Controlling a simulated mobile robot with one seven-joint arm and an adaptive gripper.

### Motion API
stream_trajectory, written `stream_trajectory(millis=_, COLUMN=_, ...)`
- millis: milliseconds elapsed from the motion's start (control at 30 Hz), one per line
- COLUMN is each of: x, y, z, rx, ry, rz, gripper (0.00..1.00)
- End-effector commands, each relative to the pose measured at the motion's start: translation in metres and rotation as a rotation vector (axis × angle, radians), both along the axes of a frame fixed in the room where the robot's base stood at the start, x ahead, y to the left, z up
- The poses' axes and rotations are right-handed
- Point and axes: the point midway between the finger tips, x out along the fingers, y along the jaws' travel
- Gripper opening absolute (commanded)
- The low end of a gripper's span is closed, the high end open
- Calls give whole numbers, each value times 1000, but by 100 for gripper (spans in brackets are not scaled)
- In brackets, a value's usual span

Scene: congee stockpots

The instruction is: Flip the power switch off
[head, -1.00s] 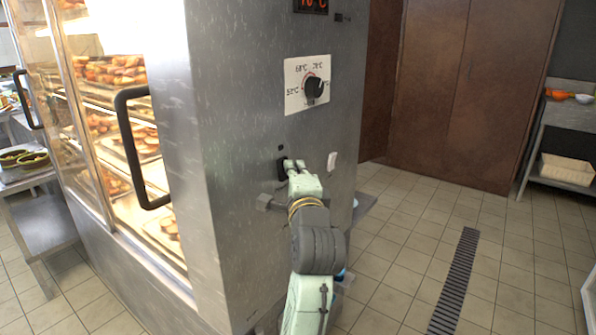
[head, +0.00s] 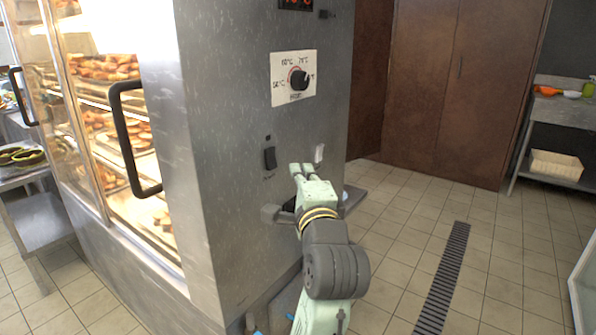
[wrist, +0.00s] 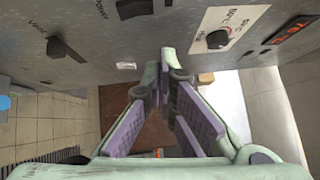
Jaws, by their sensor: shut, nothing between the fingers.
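In the wrist view, the switch (wrist: 133,9) is at the top edge beside the word "Power", partly cut off. I cannot tell which way the rocker is tipped. My gripper (head: 303,170), pale green with purple inner pads, is right of the switch and apart from it. It is shut and empty. Its fingertips also show in the wrist view (wrist: 160,60).
A temperature dial (head: 299,79) is above the switch and a small white fitting (head: 319,153) to its right. The vent lever (wrist: 60,48) shows in the wrist view. A glass door with a black handle (head: 130,140) is left. Tiled floor (head: 400,235) is free at right.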

Motion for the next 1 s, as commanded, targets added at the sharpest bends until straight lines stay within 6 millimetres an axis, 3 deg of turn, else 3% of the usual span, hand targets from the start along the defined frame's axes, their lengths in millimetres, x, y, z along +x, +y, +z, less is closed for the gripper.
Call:
stream_trajectory(millis=200, x=-19, y=-3, z=2, rx=-1, ry=-1, rz=-1, gripper=0)
stream_trajectory(millis=633, x=-21, y=2, z=5, rx=-14, ry=-13, rz=7, gripper=0)
stream_trajectory(millis=767, x=-26, y=45, z=30, rx=-127, ry=-133, rz=55, gripper=0)
stream_trajectory(millis=867, x=-42, y=102, z=63, rx=-270, ry=-312, rz=102, gripper=0)
stream_trajectory(millis=1000, x=-91, y=186, z=111, rx=-450, ry=-625, rz=135, gripper=0)
